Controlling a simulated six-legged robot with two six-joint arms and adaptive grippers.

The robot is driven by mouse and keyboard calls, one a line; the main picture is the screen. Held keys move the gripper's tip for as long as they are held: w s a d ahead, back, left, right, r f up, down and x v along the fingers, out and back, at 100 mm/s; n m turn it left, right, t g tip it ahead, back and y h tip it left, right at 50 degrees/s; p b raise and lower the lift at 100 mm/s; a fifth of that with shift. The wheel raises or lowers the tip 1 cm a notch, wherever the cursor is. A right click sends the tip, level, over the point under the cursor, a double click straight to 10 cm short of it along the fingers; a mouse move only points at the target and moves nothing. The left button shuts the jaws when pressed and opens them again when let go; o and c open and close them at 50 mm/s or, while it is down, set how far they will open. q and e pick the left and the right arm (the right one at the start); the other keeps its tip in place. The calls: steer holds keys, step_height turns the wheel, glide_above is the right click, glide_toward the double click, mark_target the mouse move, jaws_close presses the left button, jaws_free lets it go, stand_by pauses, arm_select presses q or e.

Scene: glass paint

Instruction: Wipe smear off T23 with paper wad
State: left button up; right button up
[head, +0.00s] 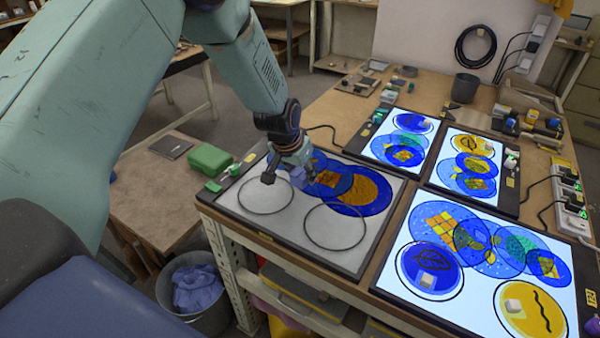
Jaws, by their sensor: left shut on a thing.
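My left gripper (284,174) hangs low over the unlit grey panel (292,226) on the workbench. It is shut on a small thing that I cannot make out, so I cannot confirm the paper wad. Under and beside the gripper, the panel has two empty outlined circles and overlapping blue and orange painted discs (372,191). The gripper covers part of the painted area. I cannot make out a smear or read a T23 label. My right gripper is not in view.
Three lit panels (384,273) with painted discs and small pale blocks lie to the right. A green box (209,160) sits on a lower table at left. A bin (189,312) stands on the floor. Pots and power strips (571,206) edge the bench.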

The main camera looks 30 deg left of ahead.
arm_select(q)
steer(key=shift+w+d+r+p, duration=0.1)
steer(key=shift+w+r+p, duration=0.25)
steer(key=shift+r+p, duration=0.4)
steer(key=shift+r, duration=0.4)
steer(key=shift+r+p, duration=0.25)
steer(key=shift+p, duration=0.05)
steer(key=shift+s+a+r, duration=0.1)
steer(key=shift+s+a, duration=0.1)
steer(key=shift+s, duration=0.15)
steer(key=shift+w+d+f, duration=0.15)
steer(key=shift+w+f, duration=0.05)
steer(key=shift+w, duration=0.15)
